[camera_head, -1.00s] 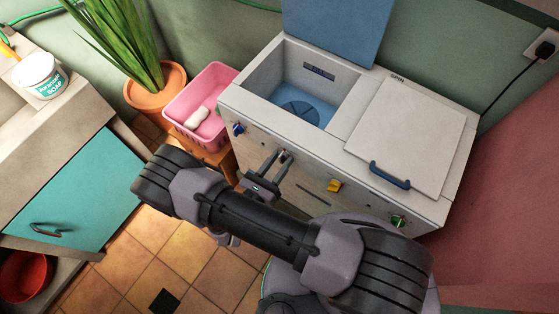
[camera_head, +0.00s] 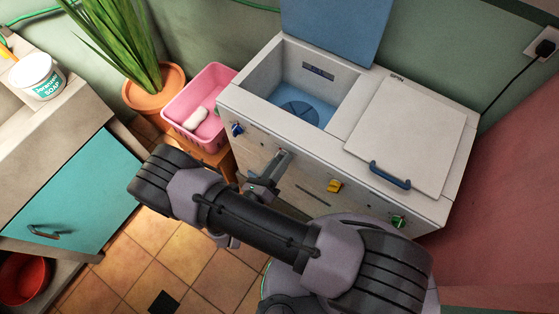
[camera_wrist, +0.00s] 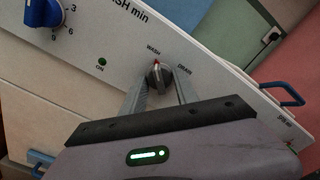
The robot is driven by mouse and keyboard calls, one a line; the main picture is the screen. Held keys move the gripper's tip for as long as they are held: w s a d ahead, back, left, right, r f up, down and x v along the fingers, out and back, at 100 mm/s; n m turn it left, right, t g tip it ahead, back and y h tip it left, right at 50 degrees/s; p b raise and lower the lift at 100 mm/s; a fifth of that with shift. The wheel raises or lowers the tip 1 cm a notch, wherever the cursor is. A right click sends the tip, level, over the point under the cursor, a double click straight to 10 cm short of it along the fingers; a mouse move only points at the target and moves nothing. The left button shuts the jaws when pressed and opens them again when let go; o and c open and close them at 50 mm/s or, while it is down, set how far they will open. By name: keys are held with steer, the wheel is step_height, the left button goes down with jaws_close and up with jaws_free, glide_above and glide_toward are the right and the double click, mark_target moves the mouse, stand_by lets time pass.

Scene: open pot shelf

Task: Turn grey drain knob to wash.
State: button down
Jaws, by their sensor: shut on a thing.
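The grey drain knob (camera_wrist: 155,78) is on the white washer's front panel (camera_wrist: 100,45), with printed WASH and DRAIN labels above it. Its red mark points up toward the WASH label in the wrist view. My gripper (camera_wrist: 160,86) is shut on the knob, with one finger on each side. In the head view my gripper (camera_head: 283,157) reaches the panel below the open tub, and the knob is hidden by the fingers. The washer (camera_head: 305,170) stands against the wall.
A blue knob (camera_head: 237,129) is left of my gripper; a yellow knob (camera_head: 334,186) and a green knob (camera_head: 398,221) are to the right. The blue lid (camera_head: 335,28) is raised. A pink basket (camera_head: 203,100) stands close by at the left.

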stand_by(0.4)
steer(key=c, duration=1)
jaws_free()
steer(key=shift+o, duration=0.2)
steer(key=p+v, duration=0.3)
steer(key=v, duration=1.4)
steer(key=shift+s, duration=0.2)
steer(key=shift+a, duration=0.2)
